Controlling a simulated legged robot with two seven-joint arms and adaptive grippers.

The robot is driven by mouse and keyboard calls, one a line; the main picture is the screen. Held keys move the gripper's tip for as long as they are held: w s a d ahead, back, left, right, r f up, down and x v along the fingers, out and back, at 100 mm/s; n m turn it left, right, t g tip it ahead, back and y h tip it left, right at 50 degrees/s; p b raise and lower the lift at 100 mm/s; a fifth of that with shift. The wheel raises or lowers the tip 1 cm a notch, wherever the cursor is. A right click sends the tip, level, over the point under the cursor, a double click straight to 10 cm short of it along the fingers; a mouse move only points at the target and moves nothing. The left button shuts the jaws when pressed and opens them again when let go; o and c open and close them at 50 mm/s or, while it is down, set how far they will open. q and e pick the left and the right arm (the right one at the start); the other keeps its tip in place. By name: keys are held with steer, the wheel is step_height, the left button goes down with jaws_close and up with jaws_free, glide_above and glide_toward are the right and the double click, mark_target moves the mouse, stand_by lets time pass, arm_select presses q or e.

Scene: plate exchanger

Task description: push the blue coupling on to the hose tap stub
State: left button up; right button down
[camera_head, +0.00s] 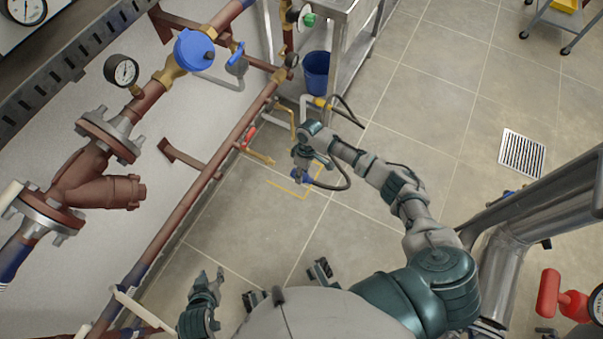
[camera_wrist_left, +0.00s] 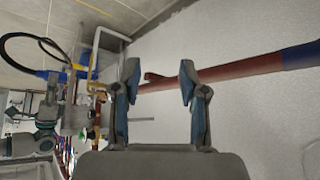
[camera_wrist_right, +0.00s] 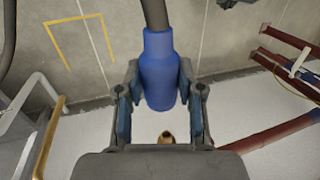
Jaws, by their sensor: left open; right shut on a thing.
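The blue coupling (camera_wrist_right: 160,72) is held between the fingers of my right gripper (camera_wrist_right: 160,92), with the dark hose (camera_wrist_right: 154,14) coming out of its far end. A brass stub end (camera_wrist_right: 166,137) shows below the coupling in the right wrist view, apart from it. In the head view the coupling (camera_head: 307,180) is a small blue patch at my right gripper (camera_head: 302,170), to the right of the brass tap piece (camera_head: 261,158) with a red handle (camera_head: 249,135). My left gripper (camera_head: 211,284) is open and empty at lower left; its spread fingers show in the left wrist view (camera_wrist_left: 160,82).
Red-brown pipes (camera_head: 190,205) run along the wall at left. A yellow outline (camera_head: 290,190) marks the floor near my right gripper. The tiled floor around the drain grate (camera_head: 522,153) is clear.

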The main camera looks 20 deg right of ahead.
mark_target(293, 170)
steer(key=shift+w+a+r, duration=0.1)
steer(key=shift+a, duration=0.45)
steer(key=shift+w+a, duration=0.1)
steer(key=shift+a, duration=0.05)
steer(key=shift+w+b, duration=0.1)
steer(key=shift+b, duration=0.3)
steer(key=shift+w+d, duration=0.2)
steer(key=shift+d, duration=0.05)
steer(key=shift+b, duration=0.3)
steer(key=shift+w+a, duration=0.25)
steer(key=shift+a, duration=0.3)
steer(key=shift+w+a+b, duration=0.15)
steer(key=shift+b, duration=0.25)
steer(key=shift+w+b, duration=0.3)
arm_select(q)
steer(key=w+d+r+t+h+b, duration=0.1)
steer(key=w+d+r+t+b, duration=0.1)
steer(key=w+r+t, duration=0.2)
steer(key=w+d+r+t+h+b, duration=0.2)
steer(key=w+r+t, duration=0.3)
steer(key=r+t, duration=0.4)
steer(key=shift+d+r+h, duration=0.25)
steer(key=shift+r+h, duration=0.05)
steer(key=shift+r, duration=0.2)
arm_select(e)
steer(key=shift+w+a, duration=0.85)
steer(key=shift+w, duration=0.25)
steer(key=shift+w+a, duration=0.85)
steer(key=shift+w, duration=0.2)
